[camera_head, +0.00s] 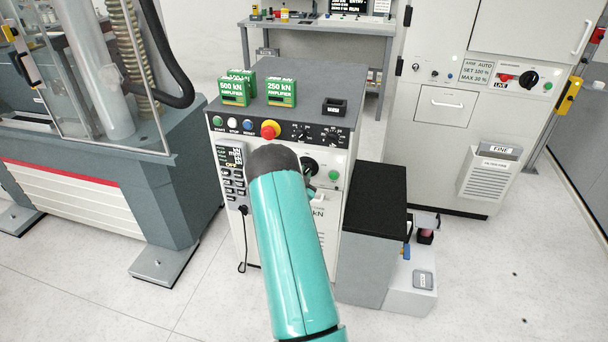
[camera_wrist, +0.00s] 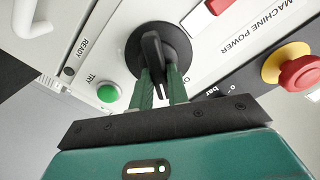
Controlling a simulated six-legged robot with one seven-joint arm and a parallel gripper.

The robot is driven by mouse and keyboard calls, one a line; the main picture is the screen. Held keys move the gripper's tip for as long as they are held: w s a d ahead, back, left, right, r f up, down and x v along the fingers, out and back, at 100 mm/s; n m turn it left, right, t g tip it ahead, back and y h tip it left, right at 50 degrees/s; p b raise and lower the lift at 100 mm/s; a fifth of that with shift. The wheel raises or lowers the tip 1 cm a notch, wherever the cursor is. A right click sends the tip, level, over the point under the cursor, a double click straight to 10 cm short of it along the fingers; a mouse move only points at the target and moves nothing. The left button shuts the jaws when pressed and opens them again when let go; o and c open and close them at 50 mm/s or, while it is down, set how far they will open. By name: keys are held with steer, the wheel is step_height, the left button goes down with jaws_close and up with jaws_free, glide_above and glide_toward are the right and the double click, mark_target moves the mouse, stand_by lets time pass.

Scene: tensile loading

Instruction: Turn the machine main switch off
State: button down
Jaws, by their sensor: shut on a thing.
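The main switch (camera_wrist: 153,52) is a black rotary handle on a round black base, on the front of the white control cabinet. The label "MACHINE POWER" is printed near it in the wrist view. My gripper (camera_wrist: 163,80) has its two green fingers on either side of the handle and is shut on it. In the head view the switch (camera_head: 309,166) shows just right of my teal arm, which hides part of the cabinet front. My gripper is mostly hidden there. A green button (camera_wrist: 108,93) labelled "TRY" sits left of the switch in the wrist view.
A red mushroom button on a yellow base (camera_wrist: 298,72) is to the right in the wrist view; it also shows on the cabinet's upper edge (camera_head: 270,129). A black-topped block (camera_head: 376,205) adjoins the cabinet's right.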

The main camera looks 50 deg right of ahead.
steer(key=m, duration=0.6)
steer(key=shift+s+f, duration=0.15)
steer(key=shift+f, duration=0.1)
steer(key=m, duration=0.5)
steer(key=shift+f, duration=0.15)
steer(key=shift+m, duration=0.4)
steer(key=c, duration=1.4)
jaws_free()
steer(key=shift+o, duration=0.2)
steer(key=v, duration=1.3)
steer(key=shift+s+a, duration=0.2)
steer(key=shift+a, duration=0.15)
